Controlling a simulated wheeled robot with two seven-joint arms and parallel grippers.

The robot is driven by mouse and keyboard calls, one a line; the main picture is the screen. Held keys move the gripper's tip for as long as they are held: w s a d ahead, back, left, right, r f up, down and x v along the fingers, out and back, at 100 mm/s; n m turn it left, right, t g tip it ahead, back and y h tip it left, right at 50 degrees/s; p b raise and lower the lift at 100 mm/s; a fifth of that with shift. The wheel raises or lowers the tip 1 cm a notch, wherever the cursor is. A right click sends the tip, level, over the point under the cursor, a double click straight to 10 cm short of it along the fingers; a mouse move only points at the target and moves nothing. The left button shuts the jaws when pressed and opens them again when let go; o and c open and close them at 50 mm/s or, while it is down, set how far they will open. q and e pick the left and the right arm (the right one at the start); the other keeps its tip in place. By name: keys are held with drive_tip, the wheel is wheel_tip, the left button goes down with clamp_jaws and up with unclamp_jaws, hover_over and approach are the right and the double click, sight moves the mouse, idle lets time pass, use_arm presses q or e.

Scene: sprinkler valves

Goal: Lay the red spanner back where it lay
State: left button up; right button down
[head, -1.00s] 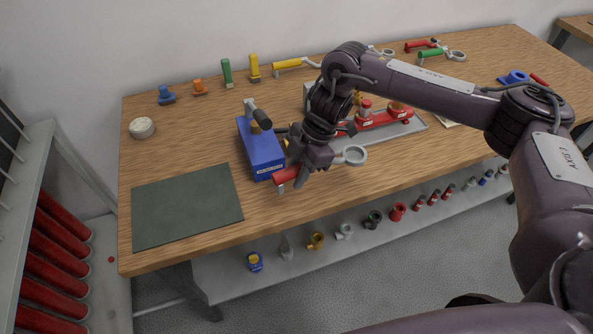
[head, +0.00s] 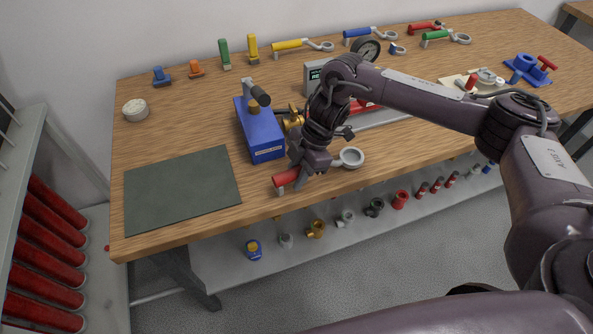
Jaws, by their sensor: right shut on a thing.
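The red spanner has a red handle (head: 286,178) and a grey ring head (head: 351,158). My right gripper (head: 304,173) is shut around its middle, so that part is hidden. The handle sticks out to the left of the jaws and the ring to the right. The spanner is at the bench's front strip, in front of the blue pump box (head: 262,138); I cannot tell whether it touches the wood. Another red-handled spanner (head: 424,28) lies at the back right of the bench. My left gripper is not in view.
A dark green mat (head: 182,190) lies bare at the front left of the wooden bench. Yellow (head: 287,45), blue (head: 362,33) and green (head: 436,36) spanners lie along the back. A gauge (head: 367,49) and red pipework stand behind my arm. A shelf with fittings runs below.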

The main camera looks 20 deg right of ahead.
drive_tip(key=shift+f, duration=0.45)
idle(0.6)
drive_tip(key=c, duration=1.1)
unclamp_jaws()
drive_tip(key=b+v, duration=0.1)
drive_tip(key=v, duration=0.7)
drive_tip(key=shift+b, duration=0.3)
drive_tip(key=shift+f, duration=0.1)
